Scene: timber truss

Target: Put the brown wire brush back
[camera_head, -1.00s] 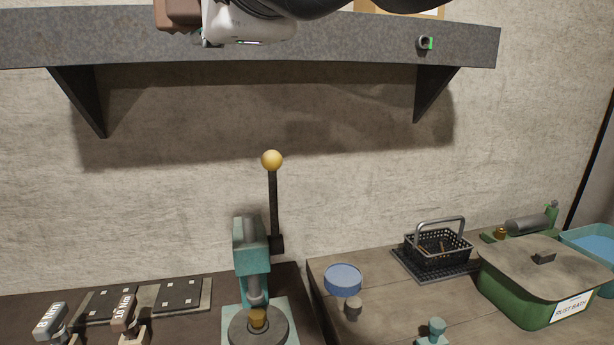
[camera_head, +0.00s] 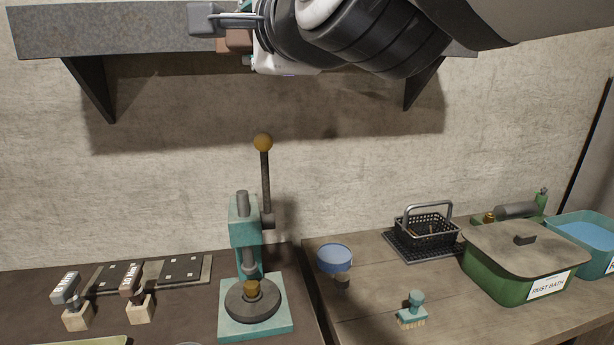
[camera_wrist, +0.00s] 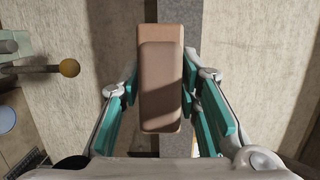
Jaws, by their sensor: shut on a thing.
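The brown wire brush shows in the wrist view as a brown block (camera_wrist: 160,85) with a raised middle part. It lies between the teal finger pads of my gripper (camera_wrist: 163,110), which is shut on it. Its bristles cannot be made out. In the head view, part of the brown brush (camera_head: 238,40) shows beside my white gripper body (camera_head: 286,66), high up in front of the grey wall shelf (camera_head: 130,35). My gripper and arm cover much of the shelf's right side, and its top surface cannot be seen.
Below stand a teal press (camera_head: 245,225) with a yellow-knobbed lever (camera_head: 263,142), a black wire basket (camera_head: 427,232), a green lidded rust bath (camera_head: 515,275), a blue round container (camera_head: 334,258) and a teal brush (camera_head: 412,310). The wall between shelf and benches is clear.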

